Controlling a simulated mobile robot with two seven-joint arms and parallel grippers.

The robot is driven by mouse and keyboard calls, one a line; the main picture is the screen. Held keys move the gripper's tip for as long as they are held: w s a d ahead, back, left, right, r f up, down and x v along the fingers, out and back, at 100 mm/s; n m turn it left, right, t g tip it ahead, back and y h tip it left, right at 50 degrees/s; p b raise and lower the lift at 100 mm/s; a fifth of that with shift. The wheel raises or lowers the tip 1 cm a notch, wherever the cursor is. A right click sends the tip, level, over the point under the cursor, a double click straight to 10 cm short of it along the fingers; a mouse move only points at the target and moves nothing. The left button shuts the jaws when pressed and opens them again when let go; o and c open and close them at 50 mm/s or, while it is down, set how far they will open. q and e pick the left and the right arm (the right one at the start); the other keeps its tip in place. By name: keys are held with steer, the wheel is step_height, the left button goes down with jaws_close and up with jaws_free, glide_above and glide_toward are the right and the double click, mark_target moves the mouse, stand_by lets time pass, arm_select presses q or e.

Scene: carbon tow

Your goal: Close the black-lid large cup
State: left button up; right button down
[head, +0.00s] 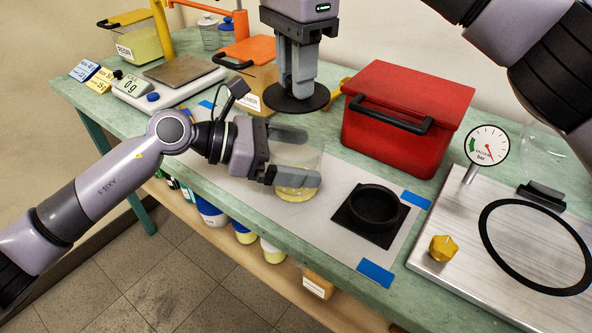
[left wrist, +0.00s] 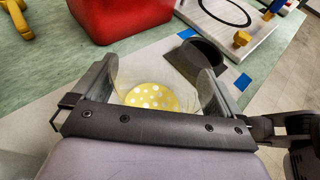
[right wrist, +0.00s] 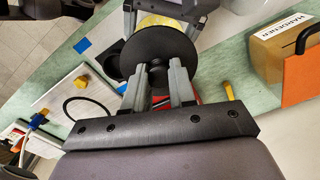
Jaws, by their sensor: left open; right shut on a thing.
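The large cup (head: 299,181) is clear and holds a yellow content, which shows with pale dots in the left wrist view (left wrist: 152,96). It stands on the grey mat on the bench. My left gripper (head: 290,155) is open, with its fingers on either side of the cup; I cannot tell whether they touch it. The black lid (head: 284,101) is a round disc with a knob. My right gripper (right wrist: 158,90) is shut on the knob and holds the lid level, apart from the cup and behind it in the head view.
A black square holder (head: 361,221) with a round recess sits on the mat right of the cup. A red box (head: 405,105) stands behind it. A metal plate with a gauge (head: 486,146) is at the right. A scale (head: 150,96) and an orange-lidded hardener box (head: 250,77) stand at the left.

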mark_target(296, 106)
arm_select(q)
steer(key=c, duration=1.1)
arm_select(e)
steer(key=shift+f, duration=2.5)
steer(key=shift+f, duration=0.9)
steer(key=shift+f, duration=0.55)
steer(key=c, duration=0.8)
jaws_free()
steer(key=shift+c, duration=0.2)
